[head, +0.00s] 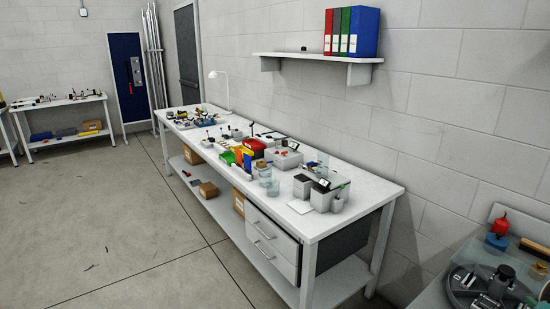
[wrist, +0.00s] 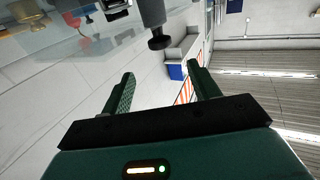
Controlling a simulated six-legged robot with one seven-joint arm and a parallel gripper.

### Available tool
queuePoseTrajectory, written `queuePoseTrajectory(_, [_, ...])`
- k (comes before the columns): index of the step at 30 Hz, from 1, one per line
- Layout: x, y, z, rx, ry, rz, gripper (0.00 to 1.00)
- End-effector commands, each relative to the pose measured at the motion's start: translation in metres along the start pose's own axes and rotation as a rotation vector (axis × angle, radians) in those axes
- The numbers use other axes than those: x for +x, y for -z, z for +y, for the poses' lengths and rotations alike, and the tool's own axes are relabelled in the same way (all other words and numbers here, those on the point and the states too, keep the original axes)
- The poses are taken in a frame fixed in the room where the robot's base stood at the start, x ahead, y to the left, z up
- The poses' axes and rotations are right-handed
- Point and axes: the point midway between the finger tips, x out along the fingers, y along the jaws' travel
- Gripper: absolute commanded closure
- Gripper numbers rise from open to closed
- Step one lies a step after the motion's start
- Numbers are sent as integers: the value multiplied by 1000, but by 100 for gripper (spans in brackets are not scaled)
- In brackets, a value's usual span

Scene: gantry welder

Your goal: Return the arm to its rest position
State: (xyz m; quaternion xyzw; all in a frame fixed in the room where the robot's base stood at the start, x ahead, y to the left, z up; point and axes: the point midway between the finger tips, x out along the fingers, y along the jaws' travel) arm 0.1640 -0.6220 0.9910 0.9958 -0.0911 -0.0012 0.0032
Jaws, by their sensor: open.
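My gripper (wrist: 160,85) shows in the wrist view, with two dark green fingers spread apart and nothing between them. The wrist view is tilted and looks out over the room, with the ceiling lights at the right. My arm and gripper are not in the head view.
A long white workbench (head: 352,199) with tools, boxes and jars runs along the wall at centre. A shelf (head: 310,56) with binders hangs above it. A machine table with a round fixture (head: 480,285) stands at the lower right.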

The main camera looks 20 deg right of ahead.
Motion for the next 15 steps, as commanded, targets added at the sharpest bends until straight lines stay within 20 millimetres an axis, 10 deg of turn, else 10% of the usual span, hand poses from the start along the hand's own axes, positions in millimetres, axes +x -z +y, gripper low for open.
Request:
queuePoseTrajectory(8, [114,80,-24,-152,-155,-17,39])
queuePoseTrajectory(15, [206,160,-98,-208,-336,-67,39])
